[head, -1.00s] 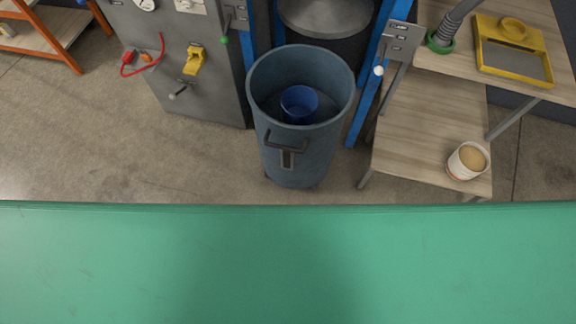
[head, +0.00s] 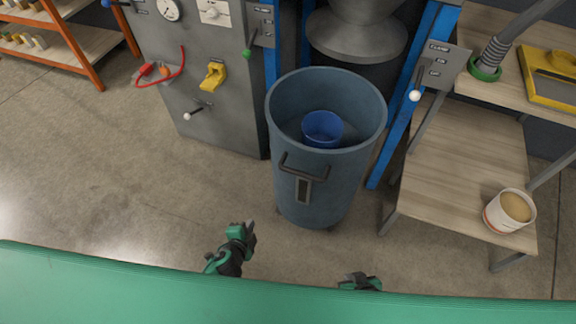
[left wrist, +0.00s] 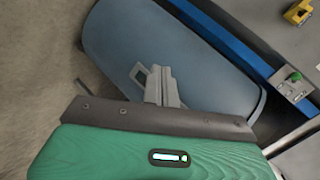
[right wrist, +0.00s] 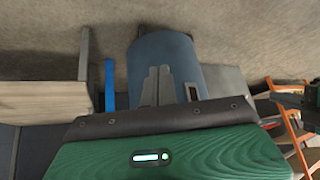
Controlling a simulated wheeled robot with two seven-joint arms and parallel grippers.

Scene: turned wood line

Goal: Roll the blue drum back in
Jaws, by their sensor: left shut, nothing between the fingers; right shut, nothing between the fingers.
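The blue drum (head: 322,180) stands upright on the floor in front of the machine, between its two blue posts. A smaller blue bucket (head: 322,129) shows inside it. A dark handle (head: 303,168) is on the drum's near side. My left gripper (head: 250,232) is shut and empty, low and left of the drum, apart from it. The drum also shows in the left wrist view (left wrist: 165,45), behind the shut fingers (left wrist: 160,85). My right gripper (head: 362,280) is partly hidden by my green body. In the right wrist view its fingers (right wrist: 158,85) are shut before the drum (right wrist: 175,55).
A grey cabinet (head: 200,110) with switches and a red cord stands left of the drum. A wooden bench (head: 460,170) with a white pot (head: 509,211) stands at the right. An orange shelf (head: 70,50) is at the far left. The floor left of the drum is clear.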

